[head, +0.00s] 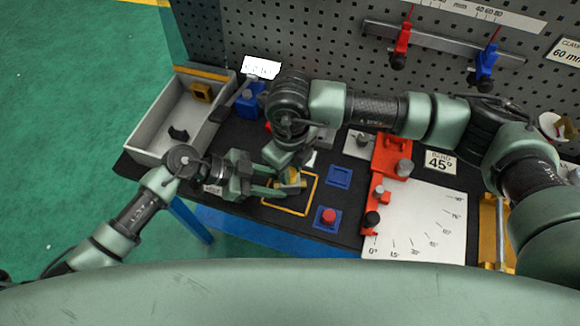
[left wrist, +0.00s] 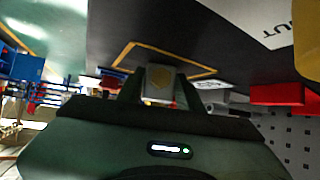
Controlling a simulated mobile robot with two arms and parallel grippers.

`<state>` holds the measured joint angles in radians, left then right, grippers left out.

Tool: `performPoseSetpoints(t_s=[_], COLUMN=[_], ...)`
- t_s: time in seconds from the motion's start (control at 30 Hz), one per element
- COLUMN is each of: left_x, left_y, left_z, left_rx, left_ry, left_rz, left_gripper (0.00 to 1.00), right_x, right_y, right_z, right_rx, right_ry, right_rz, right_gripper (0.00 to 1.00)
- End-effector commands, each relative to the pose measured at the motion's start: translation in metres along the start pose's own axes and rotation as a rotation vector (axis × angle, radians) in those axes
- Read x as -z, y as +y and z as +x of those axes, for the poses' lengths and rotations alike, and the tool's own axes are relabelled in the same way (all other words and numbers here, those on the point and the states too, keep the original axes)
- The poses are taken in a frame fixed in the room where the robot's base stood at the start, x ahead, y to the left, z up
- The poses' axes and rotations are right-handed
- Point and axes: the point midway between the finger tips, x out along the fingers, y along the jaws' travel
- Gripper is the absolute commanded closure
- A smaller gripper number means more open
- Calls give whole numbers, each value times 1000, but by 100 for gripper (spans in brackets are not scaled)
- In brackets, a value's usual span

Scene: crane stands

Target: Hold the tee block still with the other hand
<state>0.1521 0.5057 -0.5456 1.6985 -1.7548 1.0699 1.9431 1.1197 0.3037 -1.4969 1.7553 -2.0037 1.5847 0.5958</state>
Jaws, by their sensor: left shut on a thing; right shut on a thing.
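The tee block (head: 294,176), a small yellowish piece, is at the yellow outlined square on the dark bench mat, partly covered by my grippers. My left gripper (head: 284,188) comes in from the left, low over the mat, and is shut on the block. My right gripper (head: 286,160) comes down from above, close over the block. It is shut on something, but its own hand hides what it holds.
A grey bin (head: 150,143) stands at the left. A blue square holder (head: 340,176) and a blue base with a red knob (head: 328,217) lie right of the yellow outline. A red bending fixture (head: 388,160) and a white angle plate (head: 425,226) are farther right. A pegboard stands behind.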

Motion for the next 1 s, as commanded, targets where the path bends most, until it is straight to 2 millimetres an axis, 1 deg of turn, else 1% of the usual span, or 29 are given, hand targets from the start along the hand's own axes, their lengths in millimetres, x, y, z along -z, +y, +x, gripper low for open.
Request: performPoseSetpoints(t_s=[0.17,0.23,0.27,0.43,0.53,0.6,0.8,0.83,0.87,0.9,1.0], left_x=[0,0,0,0,0,0,0,0,0,0,0], left_y=[0,0,0,0,0,0,0,0,0,0,0], left_z=[0,0,0,0,0,0,0,0,0,0,0], left_rx=[0,0,0,0,0,0,0,0,0,0,0], left_ry=[1,1,1,1,1,1,1,1,1,1,1], left_rz=[0,0,0,0,0,0,0,0,0,0,0], left_gripper=[100,100,100,100,100,100,100,100,100,100,100], right_x=[0,0,0,0,0,0,0,0,0,0,0], right_y=[-1,0,0,0,0,-1,-1,-1,-1,-1,-1], right_z=[0,0,0,0,0,0,0,0,0,0,0], right_rx=[2,1,1,0,0,1,1,1,1,1,1], right_ry=[1,1,1,2,0,-1,-1,-1,-1,-1,-1], right_rz=[-1,25,52,302,409,444,449,448,448,448,447], right_gripper=[100,100,100,100,100,100,100,66,58,47,46])
